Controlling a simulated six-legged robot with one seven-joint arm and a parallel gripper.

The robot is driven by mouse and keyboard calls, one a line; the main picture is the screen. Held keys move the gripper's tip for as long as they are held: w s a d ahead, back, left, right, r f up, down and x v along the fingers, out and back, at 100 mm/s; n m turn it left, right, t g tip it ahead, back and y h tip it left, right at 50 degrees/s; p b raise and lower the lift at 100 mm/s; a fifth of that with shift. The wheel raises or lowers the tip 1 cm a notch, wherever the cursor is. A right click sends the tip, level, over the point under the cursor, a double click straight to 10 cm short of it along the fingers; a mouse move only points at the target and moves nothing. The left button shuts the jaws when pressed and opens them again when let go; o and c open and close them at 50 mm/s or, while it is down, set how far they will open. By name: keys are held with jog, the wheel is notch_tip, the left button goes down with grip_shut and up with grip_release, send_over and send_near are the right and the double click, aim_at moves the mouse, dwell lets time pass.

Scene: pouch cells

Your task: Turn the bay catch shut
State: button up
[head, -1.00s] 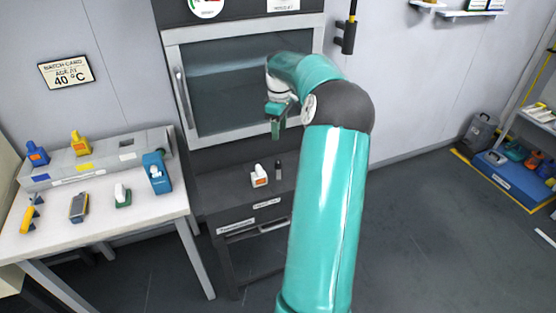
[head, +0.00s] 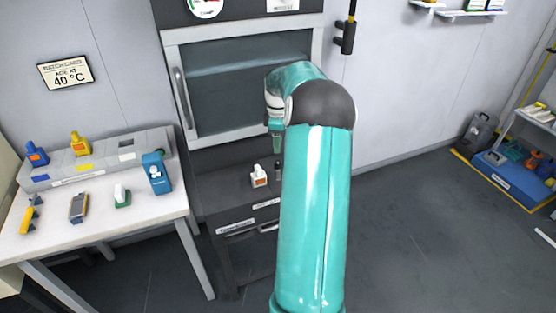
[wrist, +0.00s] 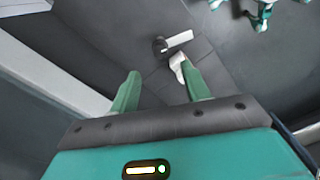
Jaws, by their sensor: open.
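My gripper (head: 277,145) hangs pointing down in front of the glass-door cabinet, above the dark bench. In the wrist view my gripper (wrist: 158,82) has its two green fingers wide apart with nothing between them. Beyond the fingertips are a small dark rounded part (wrist: 159,46), a pale bar (wrist: 178,39) beside it and a white piece (wrist: 178,64) near the right finger. I cannot tell for sure which is the bay catch. In the head view a small dark upright piece (head: 278,171) stands on the bench below my gripper, partly beside my arm.
A white bottle with an orange label (head: 259,176) stands just left of the dark piece. The glass-door cabinet (head: 228,92) is behind, its door shut. A white table (head: 130,215) with bottles and tools is at left. Open floor (head: 420,235) lies at right.

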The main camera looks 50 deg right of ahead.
aim_at(278, 162)
notch_tip(278, 162, down, 8)
jog(key=shift+f, duration=0.2)
jog(key=shift+c, duration=0.5)
jog(key=c, duration=0.9)
